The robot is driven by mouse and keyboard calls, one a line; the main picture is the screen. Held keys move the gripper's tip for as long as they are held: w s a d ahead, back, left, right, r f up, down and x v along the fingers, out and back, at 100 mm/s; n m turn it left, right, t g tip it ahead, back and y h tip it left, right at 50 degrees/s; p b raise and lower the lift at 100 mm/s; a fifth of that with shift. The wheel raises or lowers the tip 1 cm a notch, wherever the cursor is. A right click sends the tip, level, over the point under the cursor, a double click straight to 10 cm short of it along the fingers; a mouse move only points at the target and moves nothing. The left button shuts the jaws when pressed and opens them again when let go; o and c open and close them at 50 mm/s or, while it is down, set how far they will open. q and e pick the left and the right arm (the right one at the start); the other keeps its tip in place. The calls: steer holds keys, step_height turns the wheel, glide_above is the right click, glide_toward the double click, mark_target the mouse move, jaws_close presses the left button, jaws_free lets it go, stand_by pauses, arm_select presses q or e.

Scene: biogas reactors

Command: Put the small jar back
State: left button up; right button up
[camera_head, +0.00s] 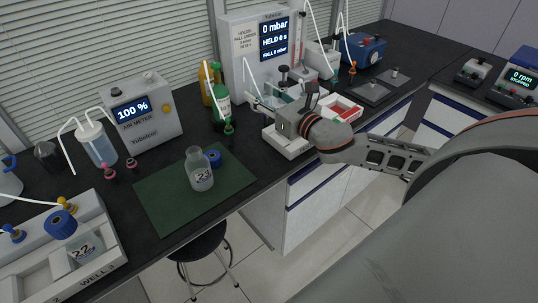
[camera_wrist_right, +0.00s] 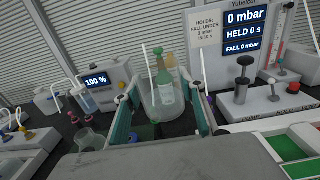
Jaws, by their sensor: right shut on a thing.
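My right gripper (camera_head: 270,103) is over the bench in front of the pressure tester. In the right wrist view its two fingers (camera_wrist_right: 163,118) are shut on a clear glass jar (camera_wrist_right: 163,98). Bottles show through and behind the glass, and any label on the jar cannot be read. A clear jar marked 23 (camera_head: 200,178) stands uncapped and upright on a green mat (camera_head: 155,200), with a blue cap (camera_head: 214,158) beside it. A jar marked 22 (camera_head: 84,250) sits in a white well block (camera_head: 105,262) at lower left. My left gripper is not in view.
The pressure tester (camera_head: 237,50) reads 0 mbar. A tray with red and green parts (camera_head: 343,110) lies right of my gripper. Green (camera_head: 221,100) and amber (camera_head: 206,85) bottles stand left of the tester. The air meter (camera_head: 145,118) reads 100 %. A stool (camera_head: 200,243) stands below the bench edge.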

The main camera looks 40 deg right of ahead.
step_height(320, 180, down, 16)
steer(key=b, duration=0.3)
steer(key=shift+r+b, duration=0.2)
steer(key=shift+b, duration=0.1)
step_height(320, 180, down, 4)
steer(key=shift+f+b, duration=0.25)
steer(key=shift+b, duration=0.85)
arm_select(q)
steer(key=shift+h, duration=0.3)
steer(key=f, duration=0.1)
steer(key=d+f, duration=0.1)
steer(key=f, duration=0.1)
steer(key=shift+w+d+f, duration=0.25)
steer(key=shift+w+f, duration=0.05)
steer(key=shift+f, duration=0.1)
arm_select(e)
steer(key=shift+r, duration=0.1)
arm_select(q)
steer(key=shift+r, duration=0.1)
